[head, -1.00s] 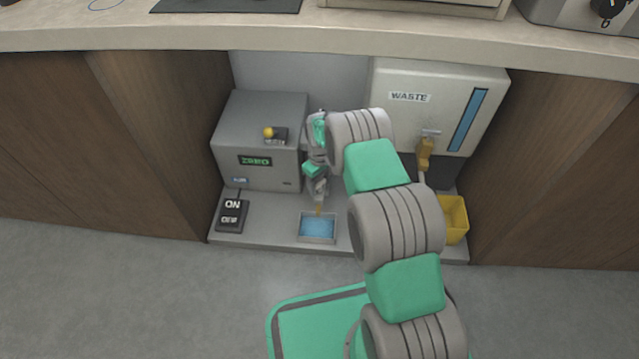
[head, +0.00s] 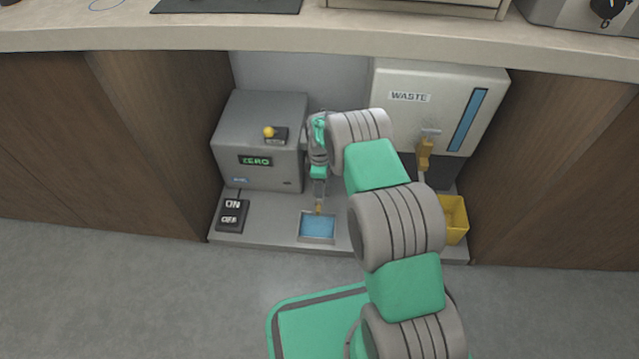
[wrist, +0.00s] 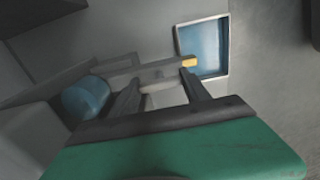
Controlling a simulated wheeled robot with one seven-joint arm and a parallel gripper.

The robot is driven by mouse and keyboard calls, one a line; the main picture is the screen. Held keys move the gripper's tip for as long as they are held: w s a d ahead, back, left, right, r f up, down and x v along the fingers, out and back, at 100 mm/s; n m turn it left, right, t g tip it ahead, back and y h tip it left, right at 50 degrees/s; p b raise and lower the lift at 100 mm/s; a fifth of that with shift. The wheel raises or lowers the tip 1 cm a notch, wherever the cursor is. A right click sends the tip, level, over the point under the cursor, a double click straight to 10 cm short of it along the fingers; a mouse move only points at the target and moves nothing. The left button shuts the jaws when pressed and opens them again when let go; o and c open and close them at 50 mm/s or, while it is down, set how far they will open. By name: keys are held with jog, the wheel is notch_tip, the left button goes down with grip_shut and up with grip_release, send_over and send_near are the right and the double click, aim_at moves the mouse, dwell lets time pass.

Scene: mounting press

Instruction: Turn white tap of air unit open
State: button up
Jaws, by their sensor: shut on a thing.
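My gripper (head: 319,187) points down beside the grey ZERO unit (head: 230,165), above a small blue-filled tray. In the wrist view, my gripper (wrist: 163,88) is shut on a pale whitish-grey bar, which looks like the white tap (wrist: 158,76). A yellow tip (wrist: 188,62) shows at the bar's right end and just below the fingers in the head view (head: 319,208). A blue rounded part (wrist: 87,98) sits left of the fingers. In the head view my gripper and arm hide most of the tap, so how far it is turned cannot be told.
The blue tray (head: 303,238) lies on the low grey shelf. An ON/OFF switch (head: 231,216) lies left. The WASTE box (head: 408,77), its orange-brown handle (head: 424,155) and a yellow bin (head: 454,218) are on the right. The counter edge (head: 300,42) is above.

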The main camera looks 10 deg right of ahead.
dwell(0.5)
jog(key=o, duration=1.4)
notch_tip(320, 180, up, 8)
jog(key=p, duration=0.3)
jog(key=shift+f+p, duration=0.1)
jog(key=shift+p, duration=0.2)
